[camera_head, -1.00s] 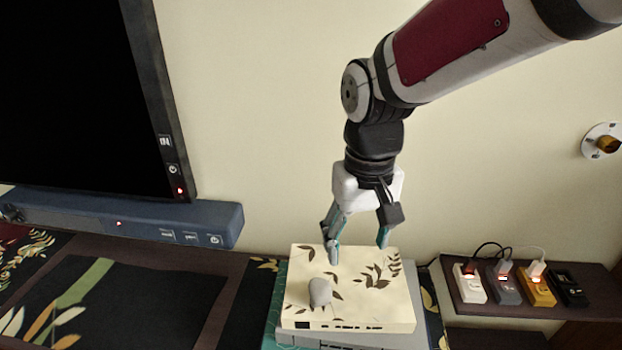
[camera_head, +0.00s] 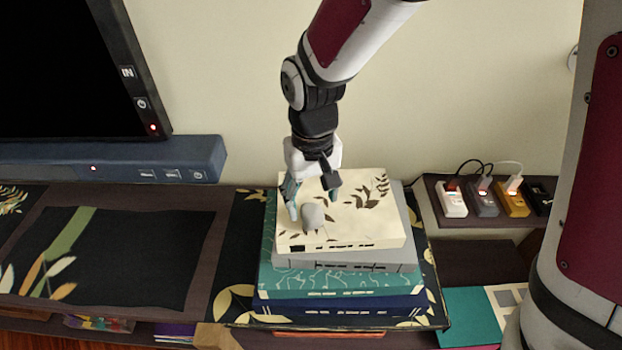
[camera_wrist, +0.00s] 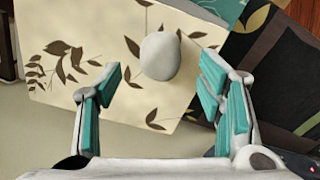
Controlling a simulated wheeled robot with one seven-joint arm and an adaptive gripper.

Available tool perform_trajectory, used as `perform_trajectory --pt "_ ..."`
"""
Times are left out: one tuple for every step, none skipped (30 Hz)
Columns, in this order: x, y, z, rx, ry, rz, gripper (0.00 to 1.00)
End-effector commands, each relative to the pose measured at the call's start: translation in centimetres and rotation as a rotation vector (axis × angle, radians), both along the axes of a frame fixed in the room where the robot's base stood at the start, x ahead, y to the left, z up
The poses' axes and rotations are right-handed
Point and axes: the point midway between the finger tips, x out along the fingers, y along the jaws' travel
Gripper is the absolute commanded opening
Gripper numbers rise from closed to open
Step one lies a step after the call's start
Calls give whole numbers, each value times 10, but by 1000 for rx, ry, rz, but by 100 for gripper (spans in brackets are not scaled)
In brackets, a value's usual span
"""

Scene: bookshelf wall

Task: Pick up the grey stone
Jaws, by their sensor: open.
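The grey stone (camera_head: 313,217) sits on the cream leaf-patterned book (camera_head: 355,235) at the top of a stack, near that book's front left. In the wrist view the stone (camera_wrist: 160,56) is pale and rounded, ahead of the fingertips and between their lines, a little nearer the right finger. My gripper (camera_head: 312,204) is open, with teal finger pads. It hangs over the top book, just behind the stone in the head view. In the wrist view my gripper (camera_wrist: 158,80) has nothing between its pads. The gap in height between fingertips and stone is unclear.
Under the cream book lie grey, teal (camera_head: 330,281) and dark blue books on a dark patterned mat (camera_head: 233,270). A screen (camera_head: 70,60) and blue bar (camera_head: 110,158) stand left. Chargers with cables (camera_head: 483,202) sit on a ledge at right. The wall is close behind.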

Motion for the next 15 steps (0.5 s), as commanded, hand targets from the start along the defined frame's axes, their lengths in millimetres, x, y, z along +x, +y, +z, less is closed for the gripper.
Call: perform_trajectory --pt "-2 0 -8 -1 4 1 62" --pt "-2 0 -13 -3 4 1 62" --pt "-3 0 -19 -2 5 0 62" --pt "-3 0 -23 -2 5 0 62" --pt "-3 0 -28 -1 4 0 62" --pt "-3 0 -33 -2 5 0 62" --pt "-2 0 -35 -1 3 0 62" --pt "-2 0 -38 -1 2 0 62" --pt "-2 0 -40 -1 2 0 62" --pt "-2 0 -41 -1 2 0 62" --pt "-2 0 -42 1 1 0 62" --pt "-2 0 -43 1 1 0 62" --pt "-2 0 -43 1 0 0 62" --pt "-2 0 -42 1 0 0 62" --pt "-2 0 -42 1 0 0 62"
